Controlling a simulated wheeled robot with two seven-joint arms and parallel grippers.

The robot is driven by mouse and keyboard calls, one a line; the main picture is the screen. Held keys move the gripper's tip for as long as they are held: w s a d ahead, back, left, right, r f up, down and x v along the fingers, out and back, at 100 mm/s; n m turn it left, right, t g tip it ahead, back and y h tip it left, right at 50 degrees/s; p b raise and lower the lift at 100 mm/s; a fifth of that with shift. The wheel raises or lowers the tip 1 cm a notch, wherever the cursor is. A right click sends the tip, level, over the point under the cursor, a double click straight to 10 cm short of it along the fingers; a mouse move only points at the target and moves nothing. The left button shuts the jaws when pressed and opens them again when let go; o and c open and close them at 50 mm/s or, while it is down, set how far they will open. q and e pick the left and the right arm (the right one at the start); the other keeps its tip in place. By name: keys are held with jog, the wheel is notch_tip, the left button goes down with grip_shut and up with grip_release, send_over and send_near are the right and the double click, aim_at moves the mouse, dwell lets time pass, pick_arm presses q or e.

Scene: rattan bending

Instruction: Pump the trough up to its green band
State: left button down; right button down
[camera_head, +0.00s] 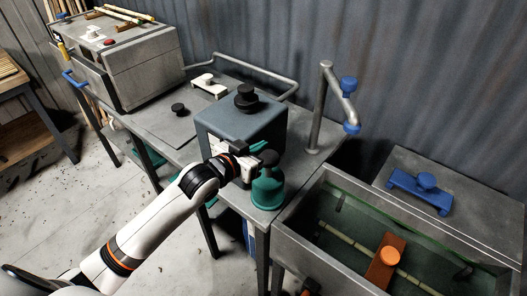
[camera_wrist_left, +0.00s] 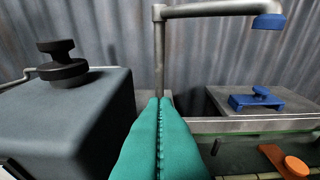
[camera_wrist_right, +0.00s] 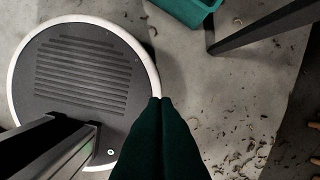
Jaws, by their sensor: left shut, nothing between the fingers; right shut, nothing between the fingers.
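The grey metal trough (camera_head: 290,212) stands at the lower right, with greenish water and a thin green band (camera_head: 420,230) along its far inner wall. An orange block with a round knob (camera_head: 388,262) and a pale cane lie across it. A bent pipe (camera_head: 314,115) with blue fittings rises behind the bench corner; it also shows in the left wrist view (camera_wrist_left: 160,50). A teal bell-shaped thing (camera_head: 267,192) stands on the bench corner. My left gripper (camera_head: 266,158) is shut and empty just above or beside it; contact is unclear. My right gripper (camera_wrist_right: 160,99) is shut above the floor.
A blue-grey box with a black knob (camera_head: 247,100) stands close beside my left gripper. A grey steam box (camera_head: 140,65) stands at the back left. Open floor (camera_head: 160,225) lies in front of the bench.

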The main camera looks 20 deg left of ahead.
aim_at(264, 157)
pick_arm(q)
jog(key=shift+w+d, duration=0.2)
jog(key=shift+w, duration=0.3)
jog(key=shift+w+d, duration=0.2)
jog(key=shift+w, duration=0.3)
notch_tip(264, 157, down, 3)
jog(key=shift+f+p, duration=0.1)
jog(key=shift+p, duration=0.45)
jog(key=shift+s+a+f, duration=0.1)
jog(key=shift+s+f, duration=0.05)
jog(key=shift+f, duration=0.5)
pick_arm(e)
jog(key=shift+s+d+r, duration=0.1)
jog(key=shift+s+r, duration=0.75)
jog(key=shift+s, duration=0.1)
pick_arm(q)
jog(key=shift+f, duration=0.15)
pick_arm(e)
jog(key=shift+w, duration=0.15)
